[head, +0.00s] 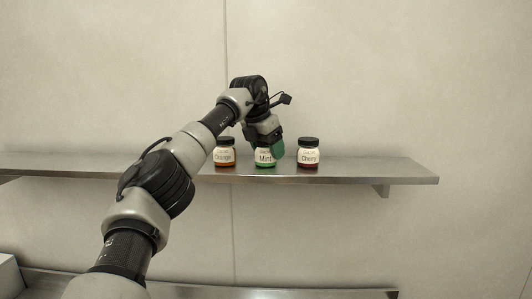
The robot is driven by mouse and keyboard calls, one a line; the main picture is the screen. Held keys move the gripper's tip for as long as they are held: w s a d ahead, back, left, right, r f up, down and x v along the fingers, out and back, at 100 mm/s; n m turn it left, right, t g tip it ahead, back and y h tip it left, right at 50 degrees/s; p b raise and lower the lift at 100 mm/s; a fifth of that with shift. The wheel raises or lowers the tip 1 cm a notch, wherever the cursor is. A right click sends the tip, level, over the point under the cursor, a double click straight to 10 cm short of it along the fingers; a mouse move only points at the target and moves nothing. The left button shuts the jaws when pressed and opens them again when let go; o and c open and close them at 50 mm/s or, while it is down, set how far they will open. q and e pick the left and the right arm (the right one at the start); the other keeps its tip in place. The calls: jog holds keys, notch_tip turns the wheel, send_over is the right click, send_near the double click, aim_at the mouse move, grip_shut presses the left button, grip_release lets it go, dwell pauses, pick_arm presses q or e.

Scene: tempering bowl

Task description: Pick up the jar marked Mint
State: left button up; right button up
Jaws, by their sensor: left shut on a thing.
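The jar marked Mint (264,158) stands upright on a metal wall shelf (385,169), between two other jars. It has a white label and a green band at its base. My left gripper (271,147) comes down from above and is shut on the Mint jar. The gripper and its green finger hide the jar's top and part of its right side. The jar's base appears to be at the shelf surface; I cannot tell whether it is lifted. My right gripper is not in view.
The Orange jar (224,154) with a black lid stands close to the left of the Mint jar. The Cherry jar (308,154) stands to the right with a small gap. The shelf's right part is clear. A lower metal surface (300,293) runs along the bottom.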

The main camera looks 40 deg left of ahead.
pick_arm(q)
jog(key=shift+c, duration=1.3)
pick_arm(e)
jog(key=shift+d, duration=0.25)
pick_arm(q)
jog(key=shift+r, duration=0.15)
